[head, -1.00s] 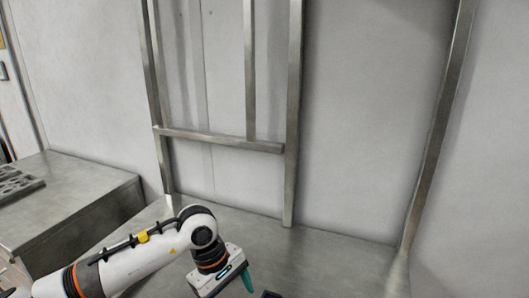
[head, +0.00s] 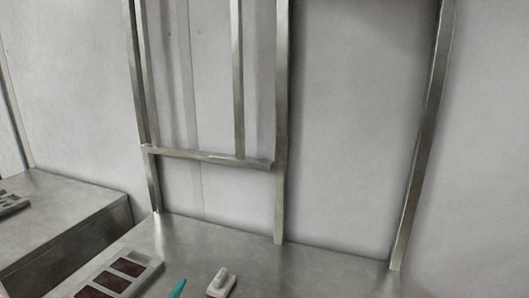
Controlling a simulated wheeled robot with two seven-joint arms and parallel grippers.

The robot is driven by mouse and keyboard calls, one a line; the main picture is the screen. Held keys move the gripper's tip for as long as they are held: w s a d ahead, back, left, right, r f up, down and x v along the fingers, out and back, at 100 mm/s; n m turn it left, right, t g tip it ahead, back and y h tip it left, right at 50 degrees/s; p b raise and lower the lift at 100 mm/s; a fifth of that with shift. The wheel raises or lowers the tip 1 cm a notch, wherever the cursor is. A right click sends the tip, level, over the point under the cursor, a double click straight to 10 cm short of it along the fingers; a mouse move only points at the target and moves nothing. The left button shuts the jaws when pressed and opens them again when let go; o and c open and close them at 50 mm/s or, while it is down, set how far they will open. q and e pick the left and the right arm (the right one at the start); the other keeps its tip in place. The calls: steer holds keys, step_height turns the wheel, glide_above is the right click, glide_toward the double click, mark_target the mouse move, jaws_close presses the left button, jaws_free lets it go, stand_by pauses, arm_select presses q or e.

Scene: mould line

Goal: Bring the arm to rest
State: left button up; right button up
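Only a teal fingertip (head: 178,288) shows at the bottom edge of the head view. It looks like part of my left gripper, whose arm is otherwise out of the picture. Whether that gripper is open or shut, and whether it holds anything, is hidden. The fingertip appears between a grey mould tray and a small pale block. My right gripper is not in view.
The grey mould tray (head: 151,269) has dark red cavities. The pale block (head: 221,284) with a raised grip stands on the metal table (head: 330,275). Metal posts (head: 281,120) and a crossbar (head: 215,161) rise at the back. Another metal bench (head: 75,210) is at left.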

arm_select(q)
steer(key=s+a+f+n+g+y, duration=0.1)
steer(key=s+a+f+n+g, duration=0.2)
steer(key=s+f+n+g, duration=0.5)
steer(key=s+a+f+n+g+y, duration=0.15)
steer(key=s+a+f+g, duration=0.35)
steer(key=s+f, duration=0.75)
steer(key=s+d+f+g, duration=0.1)
steer(key=s+f, duration=0.1)
steer(key=f, duration=1.1)
steer(key=s+f+g, duration=0.1)
steer(key=s+f, duration=0.1)
steer(key=f, duration=1.1)
steer(key=s+a+f+g, duration=0.1)
steer(key=s+a+f, duration=0.1)
steer(key=s+f, duration=1.2)
steer(key=shift+s+a+f+h, duration=0.25)
steer(key=shift+s+h, duration=0.1)
steer(key=shift+s, duration=0.55)
